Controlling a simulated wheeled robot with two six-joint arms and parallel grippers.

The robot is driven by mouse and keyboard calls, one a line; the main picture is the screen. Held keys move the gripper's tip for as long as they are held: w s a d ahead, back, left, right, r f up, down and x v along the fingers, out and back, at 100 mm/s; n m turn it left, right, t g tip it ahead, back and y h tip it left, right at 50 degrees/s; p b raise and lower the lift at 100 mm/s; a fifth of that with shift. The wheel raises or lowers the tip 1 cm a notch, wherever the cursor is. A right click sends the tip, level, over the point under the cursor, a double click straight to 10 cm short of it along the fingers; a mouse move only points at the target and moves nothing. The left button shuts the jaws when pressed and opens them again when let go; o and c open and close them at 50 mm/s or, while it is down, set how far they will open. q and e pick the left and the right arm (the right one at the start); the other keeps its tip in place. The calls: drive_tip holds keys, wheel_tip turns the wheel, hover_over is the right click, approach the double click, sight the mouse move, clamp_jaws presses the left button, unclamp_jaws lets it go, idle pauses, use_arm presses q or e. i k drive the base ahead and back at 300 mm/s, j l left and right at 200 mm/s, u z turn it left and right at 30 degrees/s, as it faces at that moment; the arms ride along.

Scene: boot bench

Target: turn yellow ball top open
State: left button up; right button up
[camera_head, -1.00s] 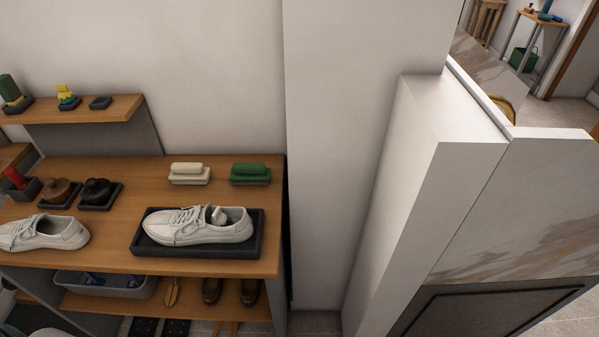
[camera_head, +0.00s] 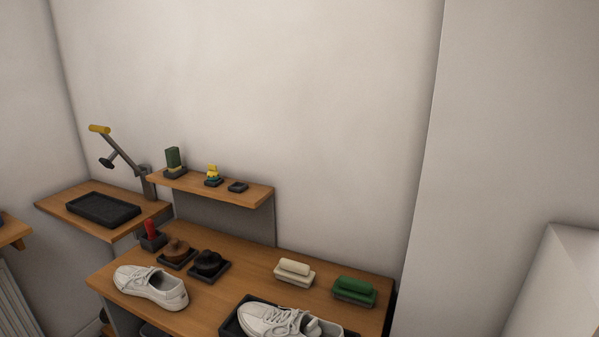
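A small yellow-topped piece (camera_head: 213,172) stands in a dark holder on the small wall shelf (camera_head: 240,195). Its shape is too small to tell clearly. A second yellow part, a yellow end piece (camera_head: 99,129), sits on the upper end of a grey arm (camera_head: 124,155) that slants up to the left above the left bench. I cannot tell which of the two is the yellow ball top, or whether it is turned. Neither of my grippers shows.
The wooden bench (camera_head: 225,285) holds a white shoe (camera_head: 151,287), another shoe in a tray (camera_head: 270,322), a cream brush (camera_head: 294,271), a green brush (camera_head: 354,290), and brown and black pieces. A black tray (camera_head: 103,209) lies on the left bench. A wall column stands right.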

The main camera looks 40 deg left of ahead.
sight(212, 172)
drive_tip(key=u, duration=1.75)
drive_tip(key=j+z, duration=0.2)
drive_tip(key=z, duration=0.25)
drive_tip(key=i+j+z, duration=0.1)
drive_tip(key=j+z, duration=0.15)
drive_tip(key=z, duration=0.15)
drive_tip(key=j+z, duration=0.25)
drive_tip(key=z, duration=0.2)
